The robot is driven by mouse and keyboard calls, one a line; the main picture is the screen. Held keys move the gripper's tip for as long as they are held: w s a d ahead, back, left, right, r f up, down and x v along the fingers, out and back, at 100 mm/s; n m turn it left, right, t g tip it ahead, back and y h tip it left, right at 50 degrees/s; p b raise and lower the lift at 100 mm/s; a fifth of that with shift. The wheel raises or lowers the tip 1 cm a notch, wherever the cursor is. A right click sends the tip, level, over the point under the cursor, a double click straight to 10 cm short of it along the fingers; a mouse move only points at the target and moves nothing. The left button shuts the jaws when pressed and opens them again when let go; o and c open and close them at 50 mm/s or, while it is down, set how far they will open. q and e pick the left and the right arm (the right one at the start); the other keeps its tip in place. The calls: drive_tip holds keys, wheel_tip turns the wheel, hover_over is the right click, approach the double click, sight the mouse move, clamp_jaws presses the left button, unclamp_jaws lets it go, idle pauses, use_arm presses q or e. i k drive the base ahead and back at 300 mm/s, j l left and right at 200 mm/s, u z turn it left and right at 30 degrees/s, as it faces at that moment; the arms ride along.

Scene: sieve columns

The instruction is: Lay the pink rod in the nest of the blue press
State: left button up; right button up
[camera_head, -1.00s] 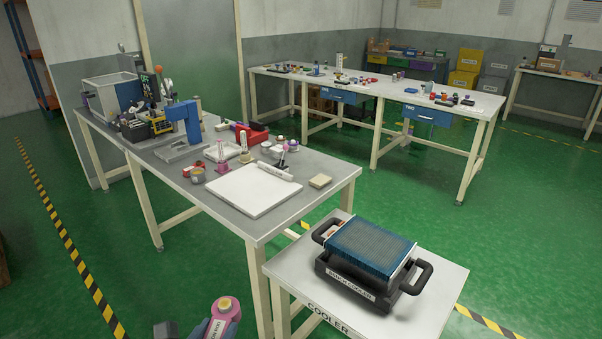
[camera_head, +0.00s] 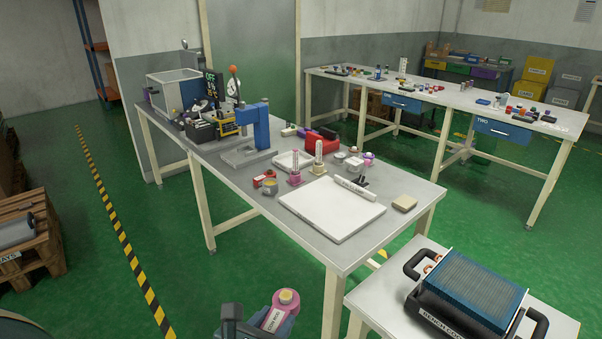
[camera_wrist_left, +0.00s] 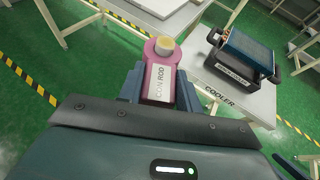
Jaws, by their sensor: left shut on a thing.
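The pink rod (camera_head: 284,304) has a round end with a yellowish top and a white label. My left gripper (camera_head: 262,322) is shut on it at the bottom of the head view, out over the green floor in front of the table. In the left wrist view the rod (camera_wrist_left: 163,77) sticks out past the gripper, and its label reads "CON ROD". The blue press (camera_head: 254,126) stands on the long grey table at the back left, far from the gripper. Its pale base (camera_head: 240,157) shows, but the nest is too small to make out. My right gripper is not in view.
The long table (camera_head: 230,185) also carries a white board (camera_head: 330,212), a red holder (camera_head: 320,142), pink-based cylinders and dark equipment. A cooler (camera_head: 465,290) stands on a small table at the lower right. A pallet (camera_head: 35,235) lies at the left; green floor is open between.

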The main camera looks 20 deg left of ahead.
sight(241, 154)
drive_tip(key=i+j+z, duration=0.15)
drive_tip(key=j, duration=0.5)
drive_tip(key=i+j+z, duration=0.15)
drive_tip(key=j, duration=0.55)
drive_tip(key=i+j+z, duration=0.15)
drive_tip(key=j, duration=0.55)
drive_tip(key=i+j+z, duration=0.15)
drive_tip(key=j, duration=0.55)
drive_tip(key=i+j, duration=0.1)
drive_tip(key=j, duration=0.45)
drive_tip(key=i+j+z, duration=0.1)
drive_tip(key=j, duration=0.4)
drive_tip(key=i+j, duration=0.1)
drive_tip(key=j, duration=0.45)
drive_tip(key=i+j+z, duration=0.15)
drive_tip(key=j, duration=0.35)
